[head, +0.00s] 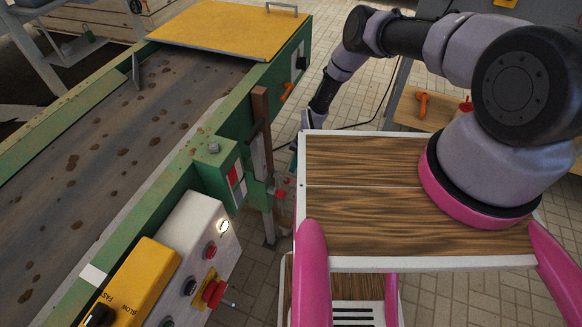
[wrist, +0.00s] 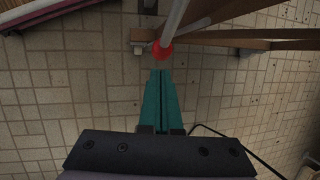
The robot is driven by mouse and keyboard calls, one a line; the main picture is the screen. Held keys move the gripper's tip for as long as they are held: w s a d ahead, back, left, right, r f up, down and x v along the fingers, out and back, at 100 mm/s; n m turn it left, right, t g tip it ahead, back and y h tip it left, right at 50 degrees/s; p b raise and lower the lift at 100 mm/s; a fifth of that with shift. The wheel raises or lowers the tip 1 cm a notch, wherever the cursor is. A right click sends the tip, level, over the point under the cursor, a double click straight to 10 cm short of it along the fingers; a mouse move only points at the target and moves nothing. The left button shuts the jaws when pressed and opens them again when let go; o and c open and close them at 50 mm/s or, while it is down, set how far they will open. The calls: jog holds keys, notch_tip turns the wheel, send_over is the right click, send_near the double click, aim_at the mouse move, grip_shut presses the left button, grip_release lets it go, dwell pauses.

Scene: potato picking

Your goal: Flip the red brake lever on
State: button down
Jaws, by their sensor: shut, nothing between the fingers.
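The brake lever shows in the wrist view as a pale rod with a round red knob (wrist: 162,50). The red knob also shows in the head view (head: 280,194), beside the green conveyor frame's brown post. My gripper (wrist: 161,73) has teal fingers, shut together with nothing between them. Its tips point at the knob and appear just short of it in the wrist view; I cannot tell whether they touch. In the head view, my gripper is mostly hidden behind the wooden-topped platform.
The conveyor (head: 110,150) with scattered dirt clumps runs along the left. A control box (head: 205,235) with buttons and a yellow unit (head: 140,285) stand at its near side. Brown beams (wrist: 245,42) lie close around the lever. Tiled floor is open below.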

jog(key=w+d+r, duration=0.5)
jog(key=w, duration=0.3)
jog(key=shift+d+r, duration=0.15)
jog(key=shift+r, duration=0.15)
jog(key=shift+w, duration=0.15)
